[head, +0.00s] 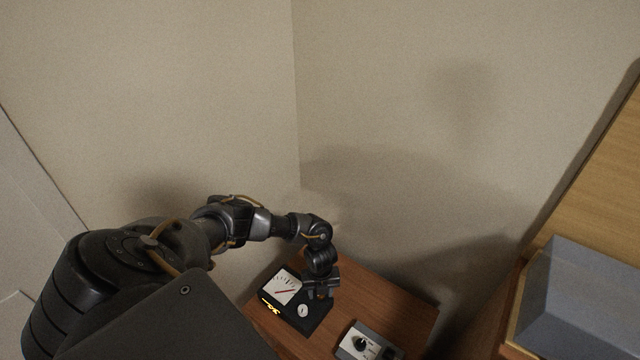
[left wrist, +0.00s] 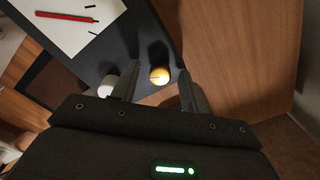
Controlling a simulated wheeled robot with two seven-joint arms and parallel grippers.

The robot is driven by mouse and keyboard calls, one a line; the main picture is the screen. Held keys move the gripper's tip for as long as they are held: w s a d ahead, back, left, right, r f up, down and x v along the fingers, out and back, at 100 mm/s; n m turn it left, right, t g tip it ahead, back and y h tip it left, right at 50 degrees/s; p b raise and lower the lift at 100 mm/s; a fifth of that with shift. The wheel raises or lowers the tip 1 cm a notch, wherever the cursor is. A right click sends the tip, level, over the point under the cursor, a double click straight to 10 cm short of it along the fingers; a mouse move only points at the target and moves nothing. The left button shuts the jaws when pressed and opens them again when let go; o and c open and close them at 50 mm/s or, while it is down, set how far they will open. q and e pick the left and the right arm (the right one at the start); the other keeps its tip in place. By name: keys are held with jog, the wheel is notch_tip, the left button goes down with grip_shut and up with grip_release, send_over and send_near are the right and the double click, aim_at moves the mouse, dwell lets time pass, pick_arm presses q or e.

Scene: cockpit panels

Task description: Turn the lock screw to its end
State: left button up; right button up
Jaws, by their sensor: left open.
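A black meter box (head: 310,322) with a white dial face and a red needle sits on the brown table. In the left wrist view its dark panel (left wrist: 92,62) fills the upper middle. A small round brass-yellow head (left wrist: 160,76), which looks like the lock screw, stands on the panel. My left gripper (head: 318,292) is over the box's right part. In the left wrist view its open fingers (left wrist: 158,84) lie on either side of the brass head, with gaps showing. I cannot tell their height over it. The head view hides the screw behind the gripper. My right gripper is not in view.
A white round knob (left wrist: 107,86) is close to the left finger. A grey panel with a black knob (head: 361,343) lies nearer on the table (head: 395,295). Walls stand behind the table. A grey-blue tray (head: 580,300) is at the right.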

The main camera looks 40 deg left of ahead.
pick_arm(q)
jog(key=c, duration=0.9)
jog(key=shift+a, duration=0.15)
grip_shut()
